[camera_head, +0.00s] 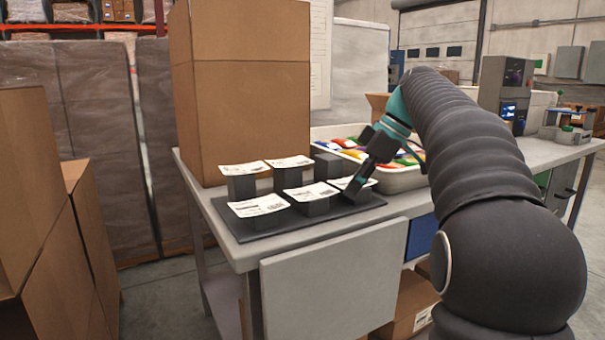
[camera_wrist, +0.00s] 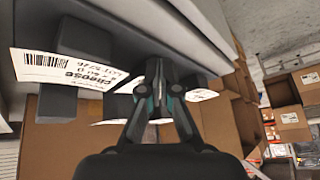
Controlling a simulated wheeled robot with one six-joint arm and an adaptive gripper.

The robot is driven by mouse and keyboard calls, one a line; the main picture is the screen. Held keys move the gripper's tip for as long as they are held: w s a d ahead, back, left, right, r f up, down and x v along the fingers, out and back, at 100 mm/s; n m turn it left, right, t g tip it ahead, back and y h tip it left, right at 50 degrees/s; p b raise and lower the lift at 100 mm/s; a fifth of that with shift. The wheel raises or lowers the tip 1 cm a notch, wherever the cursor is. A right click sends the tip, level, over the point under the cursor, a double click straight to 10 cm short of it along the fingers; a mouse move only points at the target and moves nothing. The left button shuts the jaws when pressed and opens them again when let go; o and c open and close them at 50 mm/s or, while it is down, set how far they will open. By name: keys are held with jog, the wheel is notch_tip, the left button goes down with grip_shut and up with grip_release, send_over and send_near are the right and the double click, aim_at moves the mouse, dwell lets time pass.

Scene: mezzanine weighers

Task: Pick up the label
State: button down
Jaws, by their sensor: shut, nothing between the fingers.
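Several white printed labels lie on dark blocks on a black tray (camera_head: 225,232). Two are at the back, a left one (camera_head: 245,168) and a middle one (camera_head: 289,162). In front are a left label (camera_head: 259,206), a middle label (camera_head: 311,192) and a right label (camera_head: 343,183), partly hidden by my gripper (camera_head: 353,190). My gripper is shut and empty, its tips pointing down by the right label; I cannot tell whether they touch it. In the wrist view, my fingertips (camera_wrist: 158,70) are together, with one label (camera_wrist: 68,68) to their left and others partly behind them.
The back-right block (camera_head: 327,166) is bare. A tall cardboard box (camera_head: 250,110) stands behind the tray at left. A bin of colourful packets (camera_head: 405,180) is behind my gripper at right. The grey table's front edge is close to the tray.

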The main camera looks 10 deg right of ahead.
aim_at(312, 192)
jog(key=w+d+n, duration=0.1)
jog(key=d, duration=0.1)
jog(key=w+d+r+n+y, duration=0.1)
jog(key=w+n, duration=0.1)
jog(key=shift+d+r+g, duration=0.2)
jog(key=shift+d+g, duration=0.1)
jog(key=shift+d, duration=0.1)
jog(key=shift+n, duration=0.3)
jog(key=a, duration=0.4)
jog(key=w+a, duration=0.1)
jog(key=a, duration=0.6)
jog(key=shift+w+a, duration=0.3)
jog(key=shift+a+f+b, duration=0.15)
jog(key=shift+f+b, duration=0.15)
jog(key=shift+f, duration=0.55)
jog(key=shift+s+d+f, duration=0.1)
jog(key=shift+d+f, duration=0.1)
jog(key=shift+d, duration=0.65)
jog(key=shift+r+p, duration=0.85)
jog(key=shift+p, duration=0.2)
